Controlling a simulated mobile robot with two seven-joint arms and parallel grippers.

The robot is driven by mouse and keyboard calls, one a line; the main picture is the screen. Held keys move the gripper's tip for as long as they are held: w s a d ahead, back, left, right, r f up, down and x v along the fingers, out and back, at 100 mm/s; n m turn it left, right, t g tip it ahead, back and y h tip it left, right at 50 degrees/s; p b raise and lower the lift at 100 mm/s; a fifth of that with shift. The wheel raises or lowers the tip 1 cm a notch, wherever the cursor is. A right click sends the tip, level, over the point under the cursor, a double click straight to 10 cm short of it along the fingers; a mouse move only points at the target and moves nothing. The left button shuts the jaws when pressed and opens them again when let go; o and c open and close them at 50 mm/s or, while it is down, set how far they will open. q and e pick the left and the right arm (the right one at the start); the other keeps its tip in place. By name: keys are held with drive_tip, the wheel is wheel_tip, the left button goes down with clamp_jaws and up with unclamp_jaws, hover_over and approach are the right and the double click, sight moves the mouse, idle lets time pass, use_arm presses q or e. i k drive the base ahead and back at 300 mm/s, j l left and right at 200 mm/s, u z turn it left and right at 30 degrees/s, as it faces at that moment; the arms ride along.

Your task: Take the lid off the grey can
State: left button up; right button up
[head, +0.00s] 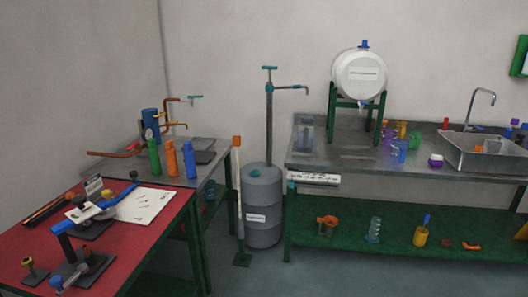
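A grey can (263,229), shaped like a drum with ribs and a white label, stands upright on the floor between the two grey-topped benches. A small teal cap (256,174) sits on its top. A tall grey pump (269,125) with a teal handle and a side spout rises from the top of the can. I cannot tell whether the cap is the lid the task names. Neither of my grippers is in view.
A wooden pole (238,190) with an orange tip stands just left of the can. A red table (140,245) with tools is at the left. A steel-topped bench (330,161) with a white tank (359,75) is at the right. Floor in front is clear.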

sight(306, 131)
drive_tip(key=i+j, duration=0.1)
drive_tip(key=i, duration=1.6)
drive_tip(key=l+z, duration=0.05)
drive_tip(key=l, duration=0.05)
